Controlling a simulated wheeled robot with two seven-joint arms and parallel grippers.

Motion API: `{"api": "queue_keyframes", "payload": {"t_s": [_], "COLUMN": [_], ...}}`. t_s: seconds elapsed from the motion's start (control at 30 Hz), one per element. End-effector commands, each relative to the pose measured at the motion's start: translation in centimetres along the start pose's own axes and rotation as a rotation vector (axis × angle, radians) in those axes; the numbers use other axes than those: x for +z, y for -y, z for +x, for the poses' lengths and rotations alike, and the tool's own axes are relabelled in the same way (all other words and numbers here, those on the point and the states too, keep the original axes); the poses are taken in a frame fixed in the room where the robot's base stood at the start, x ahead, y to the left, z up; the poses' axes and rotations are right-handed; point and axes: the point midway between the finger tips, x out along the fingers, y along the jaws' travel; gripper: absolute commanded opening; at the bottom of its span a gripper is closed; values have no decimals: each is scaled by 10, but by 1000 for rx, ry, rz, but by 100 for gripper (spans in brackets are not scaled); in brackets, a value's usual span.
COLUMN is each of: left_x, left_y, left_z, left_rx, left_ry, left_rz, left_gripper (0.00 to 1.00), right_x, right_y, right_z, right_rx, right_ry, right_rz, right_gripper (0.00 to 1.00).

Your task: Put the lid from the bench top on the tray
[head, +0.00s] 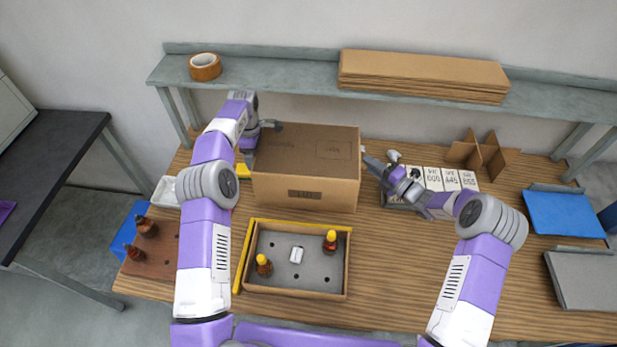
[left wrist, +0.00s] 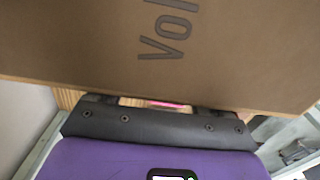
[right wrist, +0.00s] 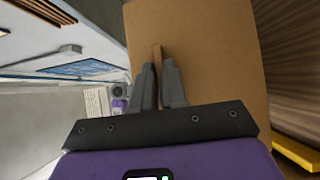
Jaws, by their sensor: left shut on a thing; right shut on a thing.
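The lid (head: 305,150) is a brown cardboard box shape with printing on its top and front. It is behind the tray (head: 347,275), between my two grippers; its height above the bench is hard to judge. My left gripper (head: 268,127) is shut on its left side; in the left wrist view the lid (left wrist: 230,50) hides the fingertips. My right gripper (head: 370,164) is shut on its right wall; in the right wrist view the fingers (right wrist: 158,72) pinch the lid's edge (right wrist: 210,50). The open tray has a grey floor with holes, two yellow-capped brown bottles and a small white item.
Yellow strips (head: 244,256) run along the tray's left and far sides. White labelled boxes (head: 440,180) and a cardboard divider (head: 483,153) stand to the right. Brown bottles (head: 146,227) stand on a brown board at left. A shelf (head: 290,74) spans the back.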

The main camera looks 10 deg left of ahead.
Motion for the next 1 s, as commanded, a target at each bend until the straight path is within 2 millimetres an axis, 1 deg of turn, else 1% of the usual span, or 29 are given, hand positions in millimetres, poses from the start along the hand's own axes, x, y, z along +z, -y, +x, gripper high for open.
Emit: {"api": "queue_keyframes", "payload": {"t_s": [0.03, 0.6, 0.77, 1.0], "left_x": [-1, 0, -1, -1], "left_y": [-1, -1, 0, 1], "left_z": [-8, -75, -87, -90], "left_rx": [4, 3, 2, 0], "left_ry": [-1, -2, -2, -2], "left_rz": [-2, -1, -2, -1], "left_gripper": [41, 41, 41, 41], "right_x": [1, 1, 1, 0], "right_y": [-8, -76, -88, -90], "right_z": [-1, -1, -1, 0], "right_rx": [2, 1, 1, 0], "right_ry": [2, 2, 1, 2], "right_rz": [-2, -2, -2, 0], "right_gripper": [0, 0, 0, 0]}}
